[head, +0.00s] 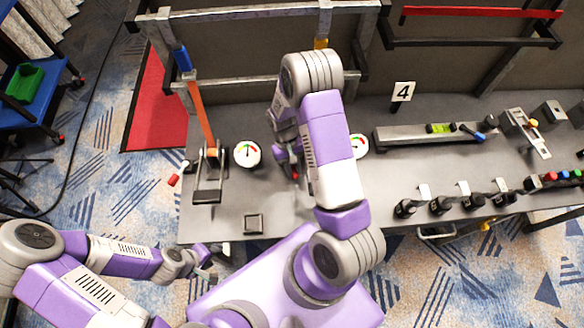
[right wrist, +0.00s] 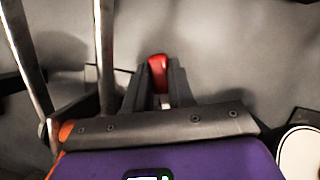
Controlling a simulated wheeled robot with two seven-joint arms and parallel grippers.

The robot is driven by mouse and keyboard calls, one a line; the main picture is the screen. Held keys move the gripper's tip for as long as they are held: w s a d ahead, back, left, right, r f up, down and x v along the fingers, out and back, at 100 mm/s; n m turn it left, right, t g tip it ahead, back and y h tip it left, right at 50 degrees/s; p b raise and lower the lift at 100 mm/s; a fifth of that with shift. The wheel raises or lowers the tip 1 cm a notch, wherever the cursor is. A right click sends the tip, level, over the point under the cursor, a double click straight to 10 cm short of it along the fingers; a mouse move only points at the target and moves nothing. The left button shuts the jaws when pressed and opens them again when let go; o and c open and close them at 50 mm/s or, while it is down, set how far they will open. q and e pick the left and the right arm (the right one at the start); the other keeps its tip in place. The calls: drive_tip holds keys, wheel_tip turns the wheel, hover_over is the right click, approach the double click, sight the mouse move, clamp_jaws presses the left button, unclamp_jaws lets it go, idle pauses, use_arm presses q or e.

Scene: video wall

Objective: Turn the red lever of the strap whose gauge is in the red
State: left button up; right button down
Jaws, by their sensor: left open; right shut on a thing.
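The left strap (head: 203,118) is orange and runs down to a dark metal ratchet (head: 208,180) on the grey bench. A red lever (head: 175,180) sticks out at its left. A white round gauge (head: 247,153) stands right of it; its needle is too small to read. A second gauge (head: 357,145) is partly hidden by my right arm. My right gripper (head: 292,170) is low over the bench between the gauges. It is shut on another red lever (right wrist: 158,75), its red end between the fingers. The second strap is mostly hidden. My left gripper (head: 207,268) is open and empty before the bench.
A metal frame (head: 255,14) stands behind the straps. A number 4 sign (head: 403,91), a level bar (head: 400,138) and several dark knobs (head: 440,204) are to the right. A small square block (head: 254,223) lies near the front edge.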

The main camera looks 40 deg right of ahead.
drive_tip(key=shift+s+f, duration=0.15)
drive_tip(key=shift+f, duration=0.05)
drive_tip(key=c, duration=1)
unclamp_jaws()
drive_tip(key=shift+o, duration=0.2)
drive_tip(key=shift+r, duration=0.15)
drive_tip(key=p+v, duration=0.1)
drive_tip(key=v, duration=0.6)
drive_tip(key=shift+w+r, duration=0.15)
drive_tip(key=shift+w, duration=0.1)
